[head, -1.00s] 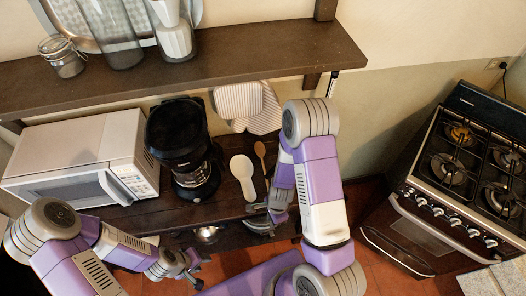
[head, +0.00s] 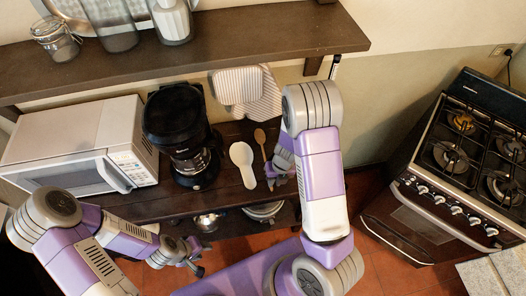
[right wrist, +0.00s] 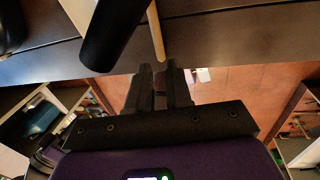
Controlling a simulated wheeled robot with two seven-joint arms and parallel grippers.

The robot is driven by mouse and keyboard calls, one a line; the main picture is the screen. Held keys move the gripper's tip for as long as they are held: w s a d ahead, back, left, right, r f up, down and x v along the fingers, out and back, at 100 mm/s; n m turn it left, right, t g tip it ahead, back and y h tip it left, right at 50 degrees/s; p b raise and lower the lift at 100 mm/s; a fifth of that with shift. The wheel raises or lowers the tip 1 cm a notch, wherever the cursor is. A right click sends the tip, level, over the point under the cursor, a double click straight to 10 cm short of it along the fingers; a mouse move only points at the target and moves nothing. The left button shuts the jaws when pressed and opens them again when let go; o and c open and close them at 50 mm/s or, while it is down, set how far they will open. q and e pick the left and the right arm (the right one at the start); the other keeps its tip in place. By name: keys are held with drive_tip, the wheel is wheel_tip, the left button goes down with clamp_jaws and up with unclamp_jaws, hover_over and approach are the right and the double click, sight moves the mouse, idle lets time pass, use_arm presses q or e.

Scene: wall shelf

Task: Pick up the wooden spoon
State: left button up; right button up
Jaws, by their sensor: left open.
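The wooden spoon (head: 260,138) lies on the dark counter, bowl toward the wall and handle toward the front edge. In the right wrist view its pale handle (right wrist: 156,36) ends close to my fingertips, in line with the gap between them. My right gripper (head: 272,181) is at the handle's near end, partly hidden by my arm in the head view. In the right wrist view its two dark fingers (right wrist: 160,72) stand apart with nothing clearly between them. My left gripper (head: 193,264) is open and empty, low in front of the counter.
A white spoon-shaped piece (head: 242,160) lies just left of the wooden spoon. A black coffee maker (head: 178,130) and a white microwave (head: 80,150) stand further left. Striped cloth (head: 240,90) hangs behind. A shelf (head: 200,58) runs above; a stove (head: 450,170) stands right.

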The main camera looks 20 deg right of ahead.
sight(273, 188)
drive_tip(key=f, duration=0.2)
drive_tip(key=f+b, duration=0.1)
drive_tip(key=f, duration=0.1)
drive_tip(key=shift+w+a, duration=0.1)
drive_tip(key=shift+a, duration=0.1)
clamp_jaws()
